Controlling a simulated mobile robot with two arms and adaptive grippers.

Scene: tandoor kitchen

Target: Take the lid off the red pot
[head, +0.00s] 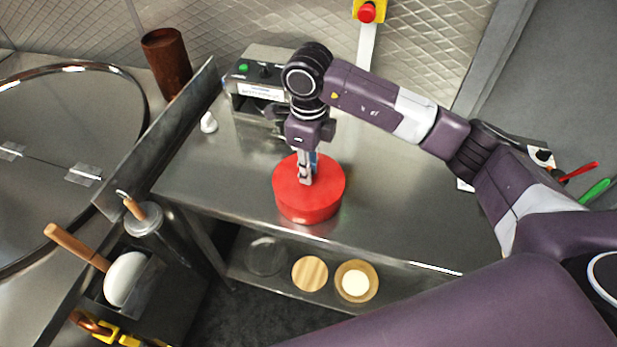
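The red pot (309,205) stands on the steel table, with a flat red top that looks like its lid (328,179). My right gripper (306,180) points straight down over the middle of the lid, its fingertips at or very near the top. The gripper covers the lid's centre, so any knob is hidden. The fingers look close together, but I cannot tell whether they hold anything. My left gripper is not in the head view.
The steel table (400,225) has free room right of the pot. A grey machine with a green button (243,68) stands behind. A metal divider (165,130) rises at left beside the round tandoor cover (60,130). A lower shelf (400,280) holds round items.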

